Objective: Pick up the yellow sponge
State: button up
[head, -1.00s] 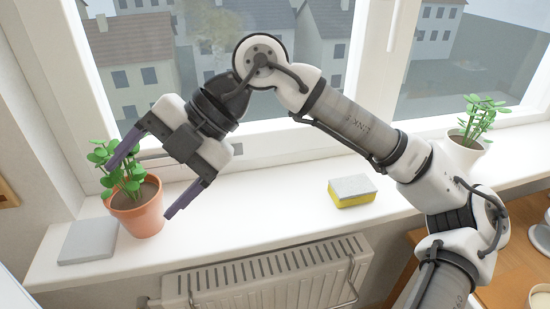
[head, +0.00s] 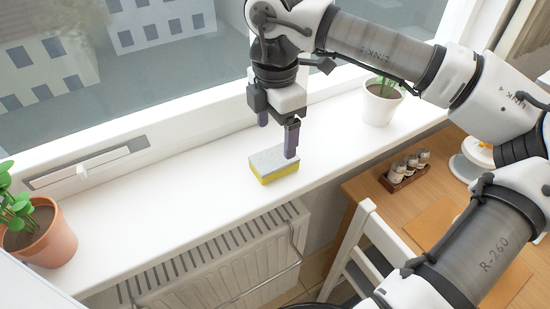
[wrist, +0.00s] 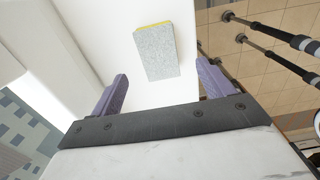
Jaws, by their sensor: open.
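The yellow sponge (head: 273,166) has a grey top layer and lies flat on the white windowsill (head: 160,195). My gripper (head: 277,135) points down just behind and above the sponge, its purple fingers apart and nothing between them. In the head view the right finger overlaps the sponge's far right corner; I cannot tell if it touches. In the wrist view the sponge (wrist: 159,56) lies beyond the fingertips of my gripper (wrist: 163,82), in line with the gap between them.
A potted plant (head: 40,240) stands at the sill's left, and a white-potted plant (head: 381,104) stands to the right behind the gripper. The window is close behind. A radiator (head: 215,265) is below the sill. A wooden table with a jar rack (head: 405,170) is at right.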

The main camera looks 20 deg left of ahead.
aim_at(274, 157)
jog(key=shift+a+f+p, duration=0.15)
jog(key=shift+f+p, duration=1)
jog(key=shift+f, duration=2.15)
jog(key=c, duration=1.1)
jog(key=shift+o, duration=0.2)
jog(key=shift+r, duration=0.1)
notch_tip(274, 157, up, 10)
jog(key=b, duration=0.2)
